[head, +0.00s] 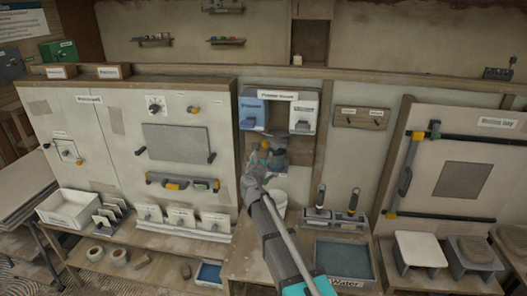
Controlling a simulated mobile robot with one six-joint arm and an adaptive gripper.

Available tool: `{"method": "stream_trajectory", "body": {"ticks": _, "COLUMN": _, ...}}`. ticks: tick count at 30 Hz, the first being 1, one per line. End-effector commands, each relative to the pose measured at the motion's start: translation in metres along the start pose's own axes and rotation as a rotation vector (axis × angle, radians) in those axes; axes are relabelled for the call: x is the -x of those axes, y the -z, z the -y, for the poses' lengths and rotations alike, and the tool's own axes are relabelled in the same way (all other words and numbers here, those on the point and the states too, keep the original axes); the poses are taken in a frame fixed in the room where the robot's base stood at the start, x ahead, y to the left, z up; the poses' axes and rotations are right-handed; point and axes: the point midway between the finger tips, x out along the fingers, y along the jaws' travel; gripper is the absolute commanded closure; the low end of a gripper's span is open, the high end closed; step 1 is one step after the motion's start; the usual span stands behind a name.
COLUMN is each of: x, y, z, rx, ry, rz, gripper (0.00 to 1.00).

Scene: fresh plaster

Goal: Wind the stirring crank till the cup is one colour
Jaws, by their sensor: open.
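My arm reaches up from the bottom middle of the head view. My gripper (264,158) is open in front of the niche below a blue dispenser (252,112) and a white dispenser (302,117). Small grey and bluish parts show around the fingers, but I cannot tell which of them is the stirring crank or whether the fingers touch it. The cup and its colour cannot be made out; my gripper and wrist cover much of that spot. A white tub (278,199) stands just below, partly behind my arm.
A blue water tray (344,262) and a rack with upright handled tools (335,220) lie right of my arm. A white bin (68,209) and several small cards stand on the left bench.

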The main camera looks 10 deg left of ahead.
Motion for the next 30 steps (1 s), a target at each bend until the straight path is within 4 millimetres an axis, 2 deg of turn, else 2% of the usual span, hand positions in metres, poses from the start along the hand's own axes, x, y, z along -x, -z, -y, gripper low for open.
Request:
{"method": "stream_trajectory", "body": {"ticks": 1, "x": 0.010, "y": 0.000, "z": 0.001, "rx": 0.000, "ry": -0.001, "rz": 0.000, "gripper": 0.27}}
{"method": "stream_trajectory", "body": {"ticks": 3, "x": 0.017, "y": 0.000, "z": 0.001, "rx": 0.000, "ry": -0.001, "rz": 0.000, "gripper": 0.27}}
{"method": "stream_trajectory", "body": {"ticks": 9, "x": 0.028, "y": 0.000, "z": 0.001, "rx": 0.000, "ry": 0.001, "rz": 0.000, "gripper": 0.27}}
{"method": "stream_trajectory", "body": {"ticks": 23, "x": 0.029, "y": 0.000, "z": 0.000, "rx": -0.006, "ry": 0.001, "rz": 0.000, "gripper": 0.27}}
{"method": "stream_trajectory", "body": {"ticks": 30, "x": 0.029, "y": 0.000, "z": 0.000, "rx": -0.123, "ry": 0.000, "rz": 0.000, "gripper": 0.27}}
